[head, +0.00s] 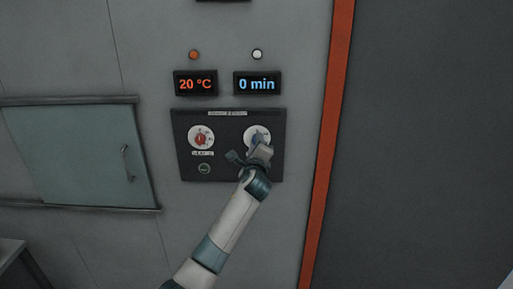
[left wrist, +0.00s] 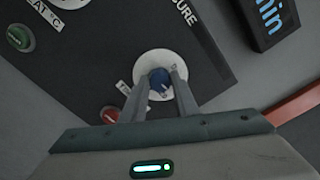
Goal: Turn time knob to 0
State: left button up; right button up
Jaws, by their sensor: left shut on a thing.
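The time knob is a blue knob (left wrist: 160,80) on a round white dial (left wrist: 177,62); in the head view the white dial (head: 251,131) shows at the right of the dark control panel (head: 228,128). My left gripper (left wrist: 160,88) is shut on the blue knob, one finger on either side of it. In the head view my left gripper (head: 258,149) covers the lower part of the dial. The time display (head: 257,84) above reads "0 min"; part of it also shows in the left wrist view (left wrist: 268,15). My right gripper is not in view.
A red heat knob (head: 200,139) on a white dial and a green button (head: 204,169) are left of the time knob. The temperature display (head: 195,84) reads "20 °C". A red button (left wrist: 110,114) sits close to my left finger. An orange strip (head: 328,130) runs down the right.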

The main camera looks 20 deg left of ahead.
pick_arm(q)
jog(key=n+b, duration=0.2)
jog(key=n, duration=0.3)
jog(key=n+b, duration=0.2)
jog(key=n, duration=0.4)
jog(key=n+b, duration=0.3)
jog(key=n, duration=0.2)
jog(key=shift+f, duration=0.3)
jog(key=shift+n, duration=0.4)
jog(key=o, duration=1.1)
jog(key=shift+c, duration=0.2)
